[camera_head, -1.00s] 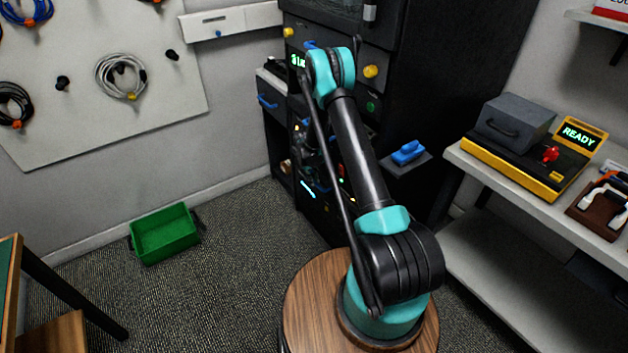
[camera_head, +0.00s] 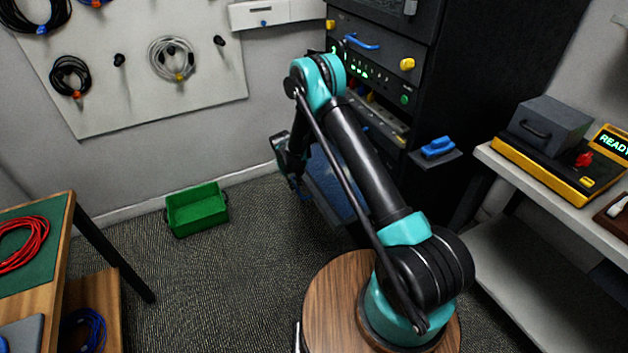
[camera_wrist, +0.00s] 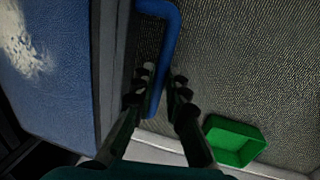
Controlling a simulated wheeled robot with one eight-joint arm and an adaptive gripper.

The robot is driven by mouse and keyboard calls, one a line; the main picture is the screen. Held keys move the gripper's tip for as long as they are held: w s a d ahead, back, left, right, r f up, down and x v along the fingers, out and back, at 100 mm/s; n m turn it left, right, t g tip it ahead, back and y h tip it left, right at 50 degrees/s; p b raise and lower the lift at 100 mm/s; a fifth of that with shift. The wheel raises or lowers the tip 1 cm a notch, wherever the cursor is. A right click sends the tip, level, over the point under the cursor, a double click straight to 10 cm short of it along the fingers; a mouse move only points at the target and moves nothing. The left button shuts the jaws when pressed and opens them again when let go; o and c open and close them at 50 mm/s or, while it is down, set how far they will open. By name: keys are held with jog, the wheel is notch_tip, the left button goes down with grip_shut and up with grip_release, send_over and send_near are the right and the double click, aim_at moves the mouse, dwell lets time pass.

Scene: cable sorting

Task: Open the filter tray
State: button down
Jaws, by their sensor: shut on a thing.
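The filter tray (camera_head: 333,187) stands out from the lower part of the black rack, partly hidden behind my arm in the head view. In the wrist view its blue inside (camera_wrist: 50,75) fills the left, with a whitish patch near the top. Its blue bar handle (camera_wrist: 171,28) runs down between my fingers. My gripper (camera_wrist: 163,82) is shut on this handle, at the tray's front. In the head view my gripper (camera_head: 290,172) is at the tray's left end, and the fingers are too small to make out.
The black rack (camera_head: 470,75) has another blue handle (camera_head: 362,42) above and a blue item on a side shelf (camera_head: 438,148). A green bin (camera_head: 197,212) is on the floor to the left. A bench (camera_head: 520,210) stands right. Carpet between bin and tray is clear.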

jog(key=s+a, duration=0.3)
jog(key=a, duration=0.3)
jog(key=c, duration=1.5)
grip_release()
jog(key=shift+c, duration=0.2)
notch_tip(320, 180, up, 12)
jog(key=s+a, duration=0.1)
jog(key=a, duration=0.1)
jog(key=shift+f, duration=0.1)
